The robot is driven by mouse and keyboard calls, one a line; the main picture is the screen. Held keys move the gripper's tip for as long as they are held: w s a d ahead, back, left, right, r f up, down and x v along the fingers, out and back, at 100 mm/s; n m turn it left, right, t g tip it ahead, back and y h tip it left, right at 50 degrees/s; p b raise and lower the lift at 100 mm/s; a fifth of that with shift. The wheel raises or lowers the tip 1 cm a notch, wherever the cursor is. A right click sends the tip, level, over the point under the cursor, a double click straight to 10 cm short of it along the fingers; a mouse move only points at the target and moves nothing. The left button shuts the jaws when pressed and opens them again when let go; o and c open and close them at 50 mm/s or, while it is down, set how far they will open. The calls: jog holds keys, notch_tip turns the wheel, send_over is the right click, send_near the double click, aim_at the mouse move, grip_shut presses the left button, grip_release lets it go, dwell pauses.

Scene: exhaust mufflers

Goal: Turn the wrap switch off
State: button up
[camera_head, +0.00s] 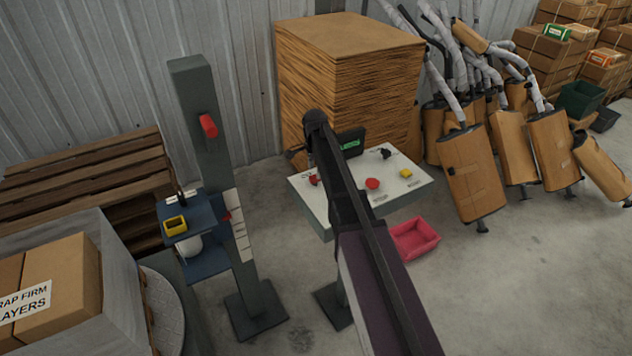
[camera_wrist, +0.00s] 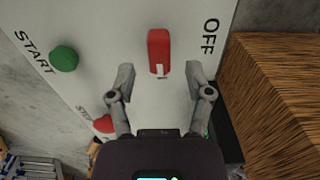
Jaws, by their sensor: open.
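The wrap switch, a red bar-shaped handle (camera_wrist: 159,53) with a white mark at its lower end, sits on a white control panel (camera_wrist: 105,25) in the wrist view. The word OFF is printed to its right. My gripper (camera_wrist: 160,78) is open, its fingers on either side of the switch's lower part; I see no clear contact. In the head view, a small red part (camera_head: 313,180) shows at the left of the panel (camera_head: 405,192). My arm hides part of the panel there, and my fingertips are not clear.
A green START button (camera_wrist: 64,59) and a red stop button (camera_wrist: 104,124) are left of the switch. A tall cardboard stack (camera_head: 345,75) stands close behind the panel. A post with a red handle (camera_head: 208,125) stands left. A pink bin (camera_head: 415,238) is on the floor.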

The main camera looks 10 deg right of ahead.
aim_at(315, 175)
jog(key=shift+f+b, duration=1.25)
jog(key=shift+f, duration=0.35)
jog(key=shift+c, duration=0.2)
